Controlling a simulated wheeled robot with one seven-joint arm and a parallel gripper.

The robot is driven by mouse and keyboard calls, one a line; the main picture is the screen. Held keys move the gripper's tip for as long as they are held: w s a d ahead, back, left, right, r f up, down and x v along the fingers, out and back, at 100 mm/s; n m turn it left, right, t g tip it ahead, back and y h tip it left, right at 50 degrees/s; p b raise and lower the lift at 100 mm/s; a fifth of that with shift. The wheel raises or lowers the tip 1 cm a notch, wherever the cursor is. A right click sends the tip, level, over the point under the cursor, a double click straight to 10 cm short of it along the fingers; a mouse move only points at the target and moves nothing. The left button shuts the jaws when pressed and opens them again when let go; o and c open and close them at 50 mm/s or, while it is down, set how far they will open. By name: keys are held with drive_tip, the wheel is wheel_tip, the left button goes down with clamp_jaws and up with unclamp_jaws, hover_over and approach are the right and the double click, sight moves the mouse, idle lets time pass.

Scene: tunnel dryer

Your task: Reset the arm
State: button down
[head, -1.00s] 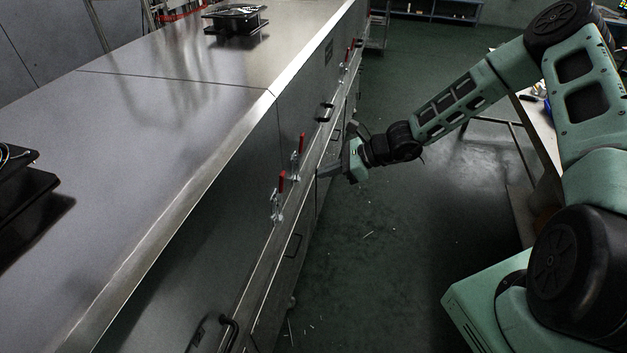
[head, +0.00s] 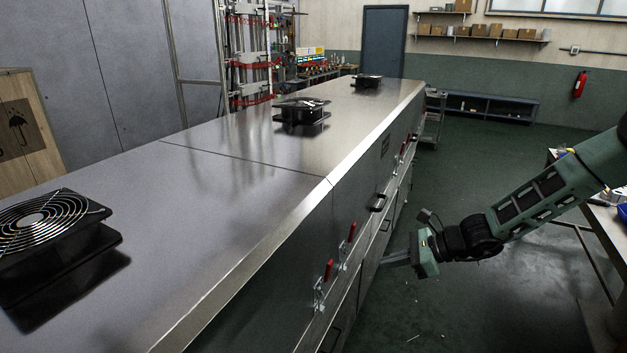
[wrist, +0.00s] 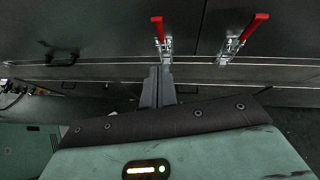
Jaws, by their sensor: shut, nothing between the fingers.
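My green arm reaches in from the right in the head view, over the floor beside the tunnel dryer (head: 262,215). My gripper (head: 388,259) points left toward the dryer's side, near the red-handled toggle clamps (head: 327,271). In the wrist view my gripper's fingers (wrist: 158,75) are together with nothing between them. They point toward the dryer's side, just below one red-handled clamp (wrist: 159,32). A second clamp (wrist: 243,38) is to its right. I cannot tell whether the fingertips touch the dryer.
Fan units, one near (head: 50,230) and one farther back (head: 302,112), sit on the dryer top. A workbench (head: 606,220) stands at the right. Dark green floor (head: 490,310) lies open between it and the dryer. A cart (head: 433,115) stands beyond.

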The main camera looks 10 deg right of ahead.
drive_tip(key=s+a+r+n+g+h+b, duration=0.2)
drive_tip(key=s+a+r+n+g, duration=0.1)
drive_tip(key=s+a+n, duration=0.5)
drive_tip(key=s+a+r+n+g+h+b, duration=0.1)
drive_tip(key=s+a+r+n+g+h, duration=0.1)
drive_tip(key=s+a+r+n+g, duration=0.4)
drive_tip(key=s+r+n+t+h+b, duration=0.1)
drive_tip(key=s+n+t+h, duration=0.1)
drive_tip(key=s+n, duration=0.6)
drive_tip(key=s+r+n+t+h+b, duration=0.1)
drive_tip(key=s+n+h, duration=0.3)
drive_tip(key=s+n, duration=0.4)
drive_tip(key=shift+s+r+t, duration=0.3)
drive_tip(key=shift+s+t, duration=0.2)
drive_tip(key=shift+s, duration=0.45)
drive_tip(key=shift+d, duration=0.1)
